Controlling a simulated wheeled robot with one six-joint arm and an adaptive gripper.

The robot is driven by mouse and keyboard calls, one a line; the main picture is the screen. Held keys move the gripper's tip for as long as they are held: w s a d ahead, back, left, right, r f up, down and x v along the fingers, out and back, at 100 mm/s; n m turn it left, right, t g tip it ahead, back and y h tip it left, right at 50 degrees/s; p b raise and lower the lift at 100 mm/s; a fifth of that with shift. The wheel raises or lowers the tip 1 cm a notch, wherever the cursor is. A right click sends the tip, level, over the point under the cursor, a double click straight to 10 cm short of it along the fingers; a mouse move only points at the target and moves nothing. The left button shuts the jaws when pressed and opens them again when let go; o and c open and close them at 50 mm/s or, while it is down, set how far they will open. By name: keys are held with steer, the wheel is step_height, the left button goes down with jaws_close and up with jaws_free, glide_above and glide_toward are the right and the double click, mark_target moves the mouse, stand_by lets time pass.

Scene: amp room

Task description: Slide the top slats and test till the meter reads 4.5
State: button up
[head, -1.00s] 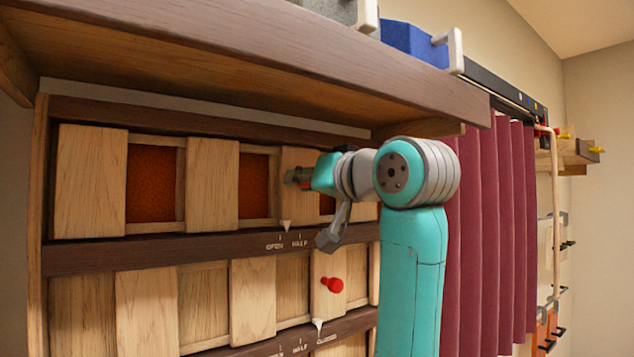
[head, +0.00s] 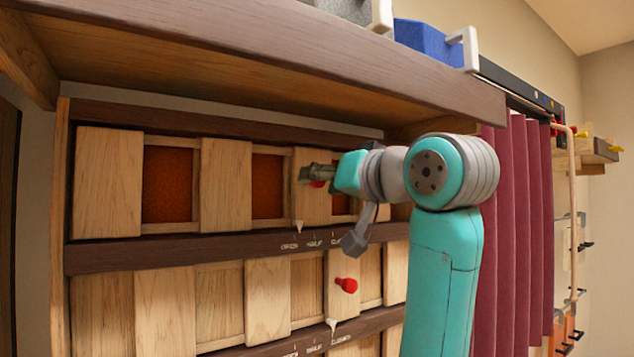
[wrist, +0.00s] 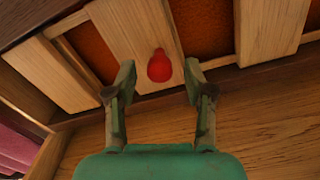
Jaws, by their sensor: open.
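The top row of wooden slats (head: 226,185) covers part of a dark orange panel (head: 167,185), which shows in the gaps. Its white pointer (head: 298,226) stands close to the OPEN mark, slightly toward HALF. A red knob (wrist: 159,66) is on the right-hand top slat (head: 311,205); it shows partly in the head view (head: 318,184). My gripper (wrist: 158,78) is open at this slat, one finger on each side of the knob with clear gaps, not closed on it. In the head view my gripper (head: 318,172) partly covers the knob. No meter is visible.
A lower row of slats (head: 268,300) has its own red knob (head: 346,285) and pointer (head: 332,323). A wooden shelf (head: 290,62) overhangs the top row closely, with a blue block (head: 425,42) on it. A maroon curtain (head: 515,230) hangs at the right.

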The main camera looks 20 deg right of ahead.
steer(key=v, duration=0.9)
steer(key=shift+s, duration=0.25)
